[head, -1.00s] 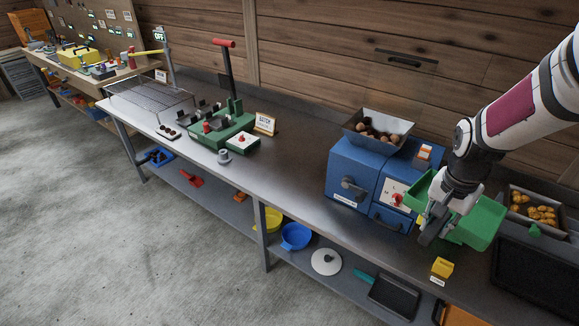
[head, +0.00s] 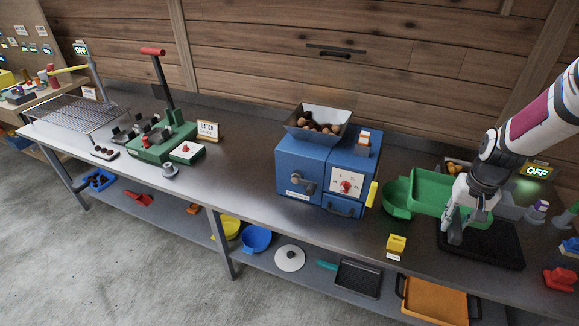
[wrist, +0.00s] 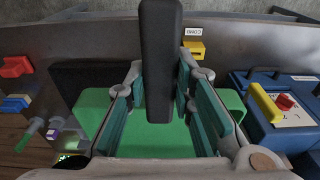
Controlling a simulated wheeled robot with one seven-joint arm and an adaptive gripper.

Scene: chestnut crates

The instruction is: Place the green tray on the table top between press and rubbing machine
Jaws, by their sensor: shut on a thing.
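My gripper (head: 458,228) is shut on the green tray (head: 432,187) and holds it above the right part of the table top (head: 255,190). In the wrist view, the teal finger pads of my gripper (wrist: 160,115) stand on either side of a dark bar, with the green tray (wrist: 150,138) beyond. The press (head: 165,140), green with a red-topped lever, stands at left. The blue rubbing machine (head: 300,175) has a hopper of brown chestnuts and stands between the press and my gripper. My gripper hides part of the tray.
Bare table top lies between press and rubbing machine. A small sign (head: 207,130) stands behind it, and a small grey piece (head: 170,171) sits beside the press. A black mat (head: 485,246) lies below my gripper. A yellow block (head: 397,243) is near the front edge.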

